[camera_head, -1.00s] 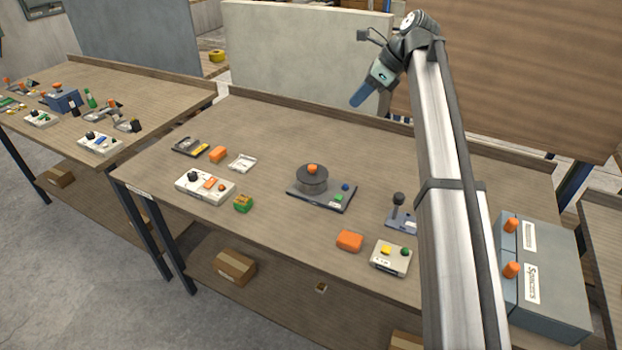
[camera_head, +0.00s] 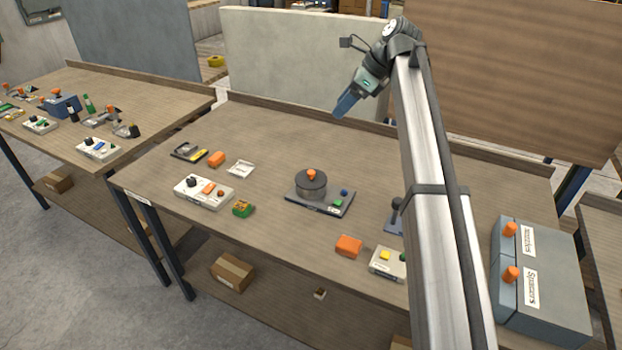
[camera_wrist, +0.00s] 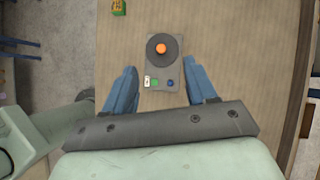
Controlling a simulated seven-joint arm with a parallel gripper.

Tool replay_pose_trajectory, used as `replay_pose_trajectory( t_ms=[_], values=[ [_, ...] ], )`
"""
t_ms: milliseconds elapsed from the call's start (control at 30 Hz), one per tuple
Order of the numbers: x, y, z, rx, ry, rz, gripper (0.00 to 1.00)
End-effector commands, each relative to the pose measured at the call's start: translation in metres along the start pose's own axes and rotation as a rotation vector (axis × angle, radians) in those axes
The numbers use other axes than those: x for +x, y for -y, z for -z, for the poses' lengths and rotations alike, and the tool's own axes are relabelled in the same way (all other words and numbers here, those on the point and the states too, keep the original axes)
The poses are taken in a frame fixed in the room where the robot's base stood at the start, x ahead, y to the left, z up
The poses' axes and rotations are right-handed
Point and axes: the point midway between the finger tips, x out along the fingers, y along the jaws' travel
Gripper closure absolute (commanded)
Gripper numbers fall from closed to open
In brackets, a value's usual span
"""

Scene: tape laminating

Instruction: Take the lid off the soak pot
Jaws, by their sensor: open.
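The soak pot (camera_head: 311,192) stands on a dark base plate near the middle of the bench, with its dark round lid (camera_head: 304,180) on top. An orange knob (camera_head: 312,174) sticks up from the lid. My gripper (camera_head: 341,112) is above the bench, up and to the right of the pot in the head view. In the wrist view, my gripper (camera_wrist: 158,88) is open with its blue fingers apart, and the lid (camera_wrist: 152,50) shows from above, beyond the fingertips. Nothing is between the fingers.
A white control box (camera_head: 203,194), an orange block (camera_head: 217,158) and a green block (camera_head: 242,208) lie left of the pot. Another orange block (camera_head: 348,246) and a button box (camera_head: 386,262) lie in front right. Grey storage boxes (camera_head: 550,272) stand at the right.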

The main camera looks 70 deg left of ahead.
Motion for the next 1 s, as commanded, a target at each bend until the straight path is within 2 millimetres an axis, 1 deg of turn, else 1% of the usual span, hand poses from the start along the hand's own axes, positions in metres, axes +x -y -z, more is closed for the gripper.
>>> replay_pose_trajectory(
  t_ms=[33,200,300,400,500,600,867,1000],
  values=[
    [0.011,-0.006,-0.012,-0.014,-0.001,-0.013,0.43],
    [0.045,-0.031,-0.042,-0.054,-0.003,-0.049,0.43],
    [0.064,-0.048,-0.052,-0.072,-0.018,-0.064,0.43],
    [0.082,-0.064,-0.056,-0.086,-0.051,-0.066,0.43],
    [0.100,-0.080,-0.055,-0.116,-0.098,-0.046,0.43],
    [0.109,-0.086,-0.050,-0.207,-0.138,-0.023,0.43],
    [0.117,-0.090,-0.035,-0.465,-0.218,0.015,0.43],
    [0.116,-0.089,-0.022,-0.656,-0.274,0.028,0.43]
  ],
)
